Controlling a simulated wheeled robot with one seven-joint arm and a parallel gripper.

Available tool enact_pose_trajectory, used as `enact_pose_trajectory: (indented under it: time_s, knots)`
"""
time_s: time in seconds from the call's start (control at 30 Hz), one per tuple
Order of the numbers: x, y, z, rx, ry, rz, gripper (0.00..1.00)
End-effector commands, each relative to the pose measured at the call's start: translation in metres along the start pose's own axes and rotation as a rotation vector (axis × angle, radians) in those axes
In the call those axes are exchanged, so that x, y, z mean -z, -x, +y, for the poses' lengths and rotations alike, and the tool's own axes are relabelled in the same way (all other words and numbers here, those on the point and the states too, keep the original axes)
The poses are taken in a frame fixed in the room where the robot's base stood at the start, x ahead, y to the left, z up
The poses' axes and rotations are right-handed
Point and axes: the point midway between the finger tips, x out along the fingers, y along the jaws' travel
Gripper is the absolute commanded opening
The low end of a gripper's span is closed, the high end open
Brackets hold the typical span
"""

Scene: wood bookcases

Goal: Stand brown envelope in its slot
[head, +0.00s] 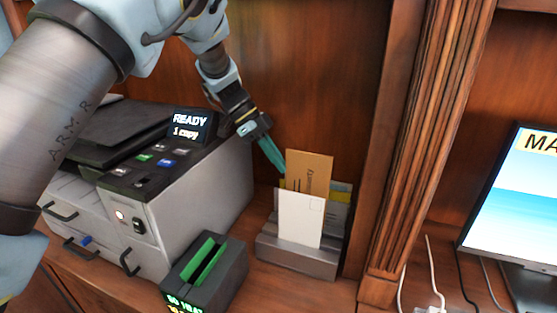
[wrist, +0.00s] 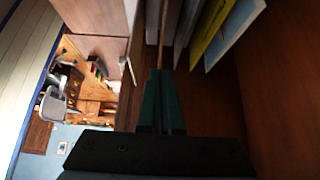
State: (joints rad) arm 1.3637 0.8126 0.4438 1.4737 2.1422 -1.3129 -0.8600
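The brown envelope (head: 310,168) stands upright in a grey letter rack (head: 296,258), behind a white envelope (head: 300,217) that hides its lower part. In the wrist view the brown envelope (wrist: 163,38) shows edge-on as a thin strip running to my fingertips. My gripper (head: 281,170) reaches down from the upper left to the envelope's left edge. Its teal fingers, also in the wrist view (wrist: 161,76), are close together and appear shut on that edge. The envelope's bottom and its seating in the slot are hidden.
Yellow (wrist: 208,35) and pale items stand in the rack beside the brown envelope. A printer (head: 185,190) is left of the rack, with a dark green-slotted box (head: 205,275) in front. A wooden pillar (head: 420,130) and monitor (head: 515,210) are to the right.

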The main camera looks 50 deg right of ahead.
Motion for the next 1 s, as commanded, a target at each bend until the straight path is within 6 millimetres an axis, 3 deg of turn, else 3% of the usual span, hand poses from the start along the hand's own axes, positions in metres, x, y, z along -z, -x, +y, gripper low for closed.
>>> enact_pose_trajectory:
  time_s: [0.7, 1.0]
  knots:
    - [-0.008, -0.01, 0.0, 0.0, -0.001, 0.0, 0.0]
    - [-0.008, -0.01, 0.0, 0.0, -0.001, 0.0, 0.34]
